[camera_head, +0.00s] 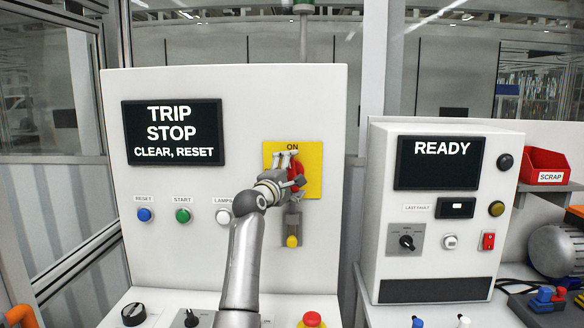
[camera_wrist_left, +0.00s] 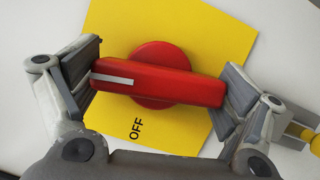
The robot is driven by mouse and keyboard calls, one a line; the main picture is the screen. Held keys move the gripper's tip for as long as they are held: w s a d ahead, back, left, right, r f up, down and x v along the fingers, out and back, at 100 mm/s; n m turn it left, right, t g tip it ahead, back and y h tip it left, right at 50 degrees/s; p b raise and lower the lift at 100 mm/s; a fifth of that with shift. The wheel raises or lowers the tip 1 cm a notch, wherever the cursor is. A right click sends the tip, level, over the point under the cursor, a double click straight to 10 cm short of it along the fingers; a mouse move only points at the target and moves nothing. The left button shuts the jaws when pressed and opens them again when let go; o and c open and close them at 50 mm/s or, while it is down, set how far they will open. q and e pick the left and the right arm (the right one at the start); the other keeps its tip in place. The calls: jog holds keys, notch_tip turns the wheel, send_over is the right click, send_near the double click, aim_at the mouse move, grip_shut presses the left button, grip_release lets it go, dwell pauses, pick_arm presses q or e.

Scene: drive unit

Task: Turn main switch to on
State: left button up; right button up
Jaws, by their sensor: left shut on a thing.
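The main switch is a red rotary handle (camera_head: 298,170) on a yellow plate (camera_head: 315,182). ON is printed at the plate's top in the head view. In the left wrist view the handle (camera_wrist_left: 150,82) has a white line at its left end, and OFF is printed on the plate (camera_wrist_left: 190,130) below it. The line points along the panel's upward direction, to the ON side, judging by the lettering; the handle looks about upright. My left gripper (camera_head: 287,160) is shut on the handle, one finger at each end in the wrist view (camera_wrist_left: 160,85). My right gripper does not show.
The left panel's display (camera_head: 173,132) reads TRIP STOP, CLEAR, RESET. Blue (camera_head: 144,214), green (camera_head: 183,215) and white (camera_head: 223,217) buttons sit below it. A yellow-tipped part (camera_head: 292,241) hangs under the switch. A red button (camera_head: 312,320) and a READY cabinet (camera_head: 440,260) stand right.

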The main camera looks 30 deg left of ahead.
pick_arm(q)
jog(key=shift+m+g+p, duration=0.4)
jog(key=shift+m+p, duration=0.3)
jog(key=shift+m, duration=0.3)
jog(key=shift+f, duration=0.1)
jog(key=o, duration=0.7)
jog(key=s+d, duration=0.2)
jog(key=s, duration=0.9)
jog(key=shift+s, duration=0.4)
